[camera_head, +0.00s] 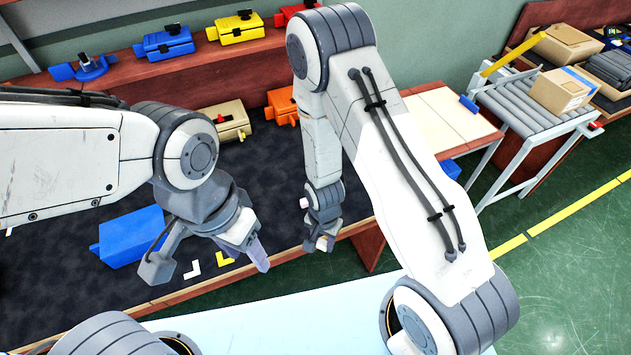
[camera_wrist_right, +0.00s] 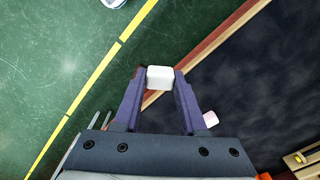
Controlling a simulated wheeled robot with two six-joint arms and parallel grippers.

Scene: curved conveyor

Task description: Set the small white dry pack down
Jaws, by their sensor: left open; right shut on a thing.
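The small white dry pack (camera_wrist_right: 159,77) is between the purple fingertips of my right gripper (camera_wrist_right: 160,80) in the right wrist view. The gripper is shut on it and holds it near the wooden edge of the dark table. In the head view, my right gripper (camera_head: 321,243) hangs near the table's right front corner, and the pack shows only as a small pale patch. My left gripper (camera_head: 258,254) is open and seems empty, above the dark table near the white corner mark (camera_head: 193,269) and the yellow corner mark (camera_head: 226,258).
The dark table surface (camera_head: 60,215) has a wooden edge. A blue box (camera_head: 128,238) lies on it at left. Beige (camera_head: 228,120) and orange (camera_head: 283,104) cases stand behind. Green floor (camera_head: 560,285) lies to the right.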

